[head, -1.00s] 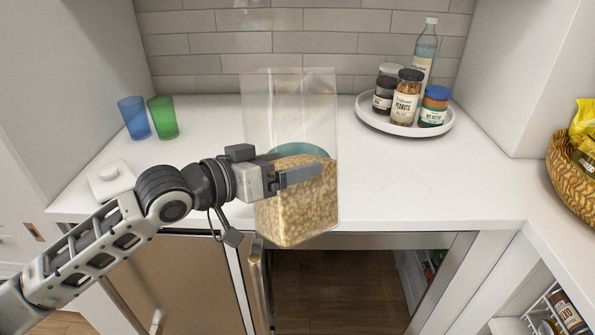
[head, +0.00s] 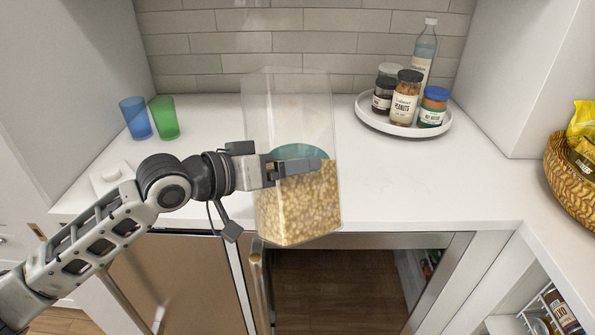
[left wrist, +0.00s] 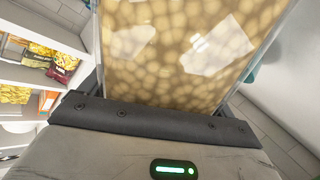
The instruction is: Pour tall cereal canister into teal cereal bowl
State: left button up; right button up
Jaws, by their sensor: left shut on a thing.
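The tall cereal canister (head: 298,210) is a clear box whose lower half is full of tan cereal. My left gripper (head: 298,168) is shut on the canister and holds it nearly upright, slightly tilted, in front of the counter. In the left wrist view the cereal-filled canister (left wrist: 180,50) fills the space between the fingers. The teal cereal bowl (head: 300,151) is on the counter behind the canister, seen partly through its clear wall. Most of the bowl is hidden. My right gripper is not in view.
A blue cup (head: 136,118) and a green cup (head: 163,117) stand at the back left, near a white lid-like square (head: 112,178). A white round tray (head: 372,125) with jars and a bottle is at the back right. A patterned basket (head: 570,180) is at the far right.

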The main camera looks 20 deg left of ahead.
pick_arm(q)
jog(key=shift+r, duration=0.25)
jog(key=shift+s+d, duration=0.1)
jog(key=shift+s, duration=0.05)
jog(key=shift+s+d, duration=0.55)
jog(key=shift+s, duration=0.25)
